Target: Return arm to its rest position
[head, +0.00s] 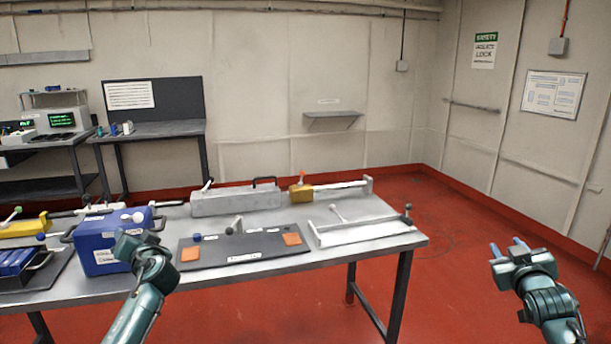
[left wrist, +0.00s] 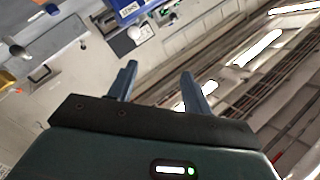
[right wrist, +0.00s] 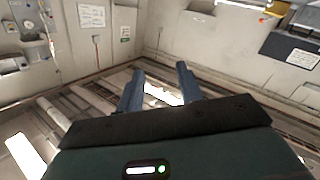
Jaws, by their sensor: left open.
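My right gripper (head: 507,246) hangs at the right of the head view, over the red floor and clear of the table. Its two blue fingers stand apart and empty, as the right wrist view also shows (right wrist: 158,84). My left arm comes in from the bottom left of the head view. Its hand overlaps the right part of the blue box (head: 100,255), and I cannot tell from this view whether they touch. In the left wrist view my left gripper (left wrist: 158,80) has its fingers apart with nothing between them.
The metal table (head: 330,262) carries a dark mat (head: 250,247) with orange patches, a grey long case (head: 235,200), a yellow block (head: 300,193) and a white rail fixture (head: 365,231). A workbench (head: 165,129) stands at the back left. Floor right of the table is free.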

